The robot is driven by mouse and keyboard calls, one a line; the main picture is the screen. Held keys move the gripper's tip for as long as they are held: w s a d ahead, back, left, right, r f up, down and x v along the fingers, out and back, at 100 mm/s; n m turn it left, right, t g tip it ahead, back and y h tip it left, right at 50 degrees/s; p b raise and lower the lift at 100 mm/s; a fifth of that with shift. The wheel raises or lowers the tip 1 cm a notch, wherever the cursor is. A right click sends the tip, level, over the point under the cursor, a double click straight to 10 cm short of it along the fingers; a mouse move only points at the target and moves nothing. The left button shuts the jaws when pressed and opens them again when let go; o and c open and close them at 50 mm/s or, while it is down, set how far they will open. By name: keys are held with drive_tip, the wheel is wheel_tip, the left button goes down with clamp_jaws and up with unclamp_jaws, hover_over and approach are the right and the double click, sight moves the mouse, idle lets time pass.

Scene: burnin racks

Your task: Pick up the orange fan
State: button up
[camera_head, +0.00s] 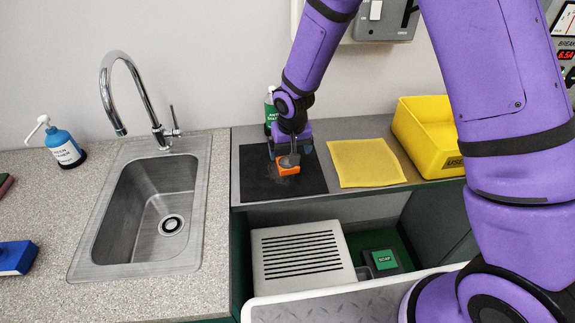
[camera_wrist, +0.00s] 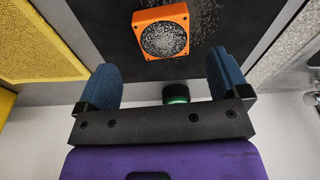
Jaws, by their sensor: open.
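The orange fan (camera_head: 288,168) lies on a black mat (camera_head: 258,185) on the grey bench in the head view. In the wrist view the fan (camera_wrist: 162,31) shows as an orange square frame with a speckled grey round centre. My gripper (camera_head: 284,150) is over the mat, just above and behind the fan, and partly overlaps it in the head view. In the wrist view my gripper's blue fingers (camera_wrist: 163,75) are spread wide with nothing between them. The fan lies beyond the fingertips, roughly midway between them.
A green and white bottle (camera_head: 270,108) stands behind the mat. A yellow cloth (camera_head: 365,163) lies right of the mat, with a yellow bin (camera_head: 425,135) beyond it. A sink (camera_head: 150,205) is to the left. Below the bench is a grey vented box (camera_head: 300,262).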

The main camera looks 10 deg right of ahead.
drive_tip(key=shift+w+a+f, duration=0.1)
drive_tip(key=shift+w+f, duration=0.05)
drive_tip(key=shift+f, duration=0.8)
drive_tip(key=shift+w+a+f, duration=0.1)
drive_tip(key=shift+f, duration=0.85)
drive_tip(key=shift+w+a+f, duration=0.1)
drive_tip(key=shift+w+f, duration=0.05)
drive_tip(key=shift+f, duration=0.8)
drive_tip(key=c, duration=1)
